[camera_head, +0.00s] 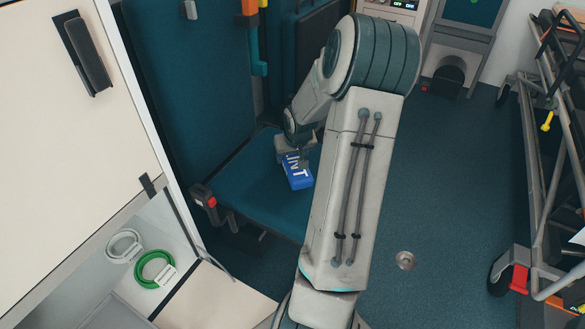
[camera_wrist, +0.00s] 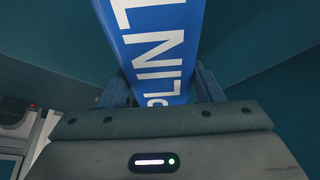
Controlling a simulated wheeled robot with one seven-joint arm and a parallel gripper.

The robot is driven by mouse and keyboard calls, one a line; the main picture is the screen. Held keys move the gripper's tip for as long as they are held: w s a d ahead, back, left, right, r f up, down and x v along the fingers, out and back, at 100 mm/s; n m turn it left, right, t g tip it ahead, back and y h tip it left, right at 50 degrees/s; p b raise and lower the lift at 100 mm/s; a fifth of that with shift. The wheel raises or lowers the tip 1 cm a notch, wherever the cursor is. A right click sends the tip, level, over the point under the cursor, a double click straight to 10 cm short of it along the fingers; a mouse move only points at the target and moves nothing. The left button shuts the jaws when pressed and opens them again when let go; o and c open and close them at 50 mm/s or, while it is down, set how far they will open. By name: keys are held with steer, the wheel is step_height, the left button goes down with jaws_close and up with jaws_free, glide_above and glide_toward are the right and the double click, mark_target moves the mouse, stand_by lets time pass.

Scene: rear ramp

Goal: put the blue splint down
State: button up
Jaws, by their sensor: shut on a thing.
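The blue splint (camera_head: 298,175) is a blue piece with white lettering. In the head view it shows over the teal seat (camera_head: 235,185), below my gripper (camera_head: 294,152). In the wrist view the splint (camera_wrist: 155,45) runs up from between the two fingers of my gripper (camera_wrist: 168,92), which are shut on it. I cannot tell whether the splint touches the seat or hangs just above it. My arm hides part of the seat's right side.
A seat belt buckle (camera_head: 204,196) sits at the seat's front left edge. A green ring (camera_head: 154,269) and a white ring (camera_head: 123,246) lie in the open compartment at lower left. A wheeled stretcher (camera_head: 545,190) stands at right. The floor (camera_head: 440,190) between is mostly clear.

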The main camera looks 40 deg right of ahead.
steer(key=shift+f+b, duration=1.05)
steer(key=shift+f, duration=0.9)
steer(key=shift+f, duration=0.15)
steer(key=o, duration=1)
steer(key=shift+o, duration=0.2)
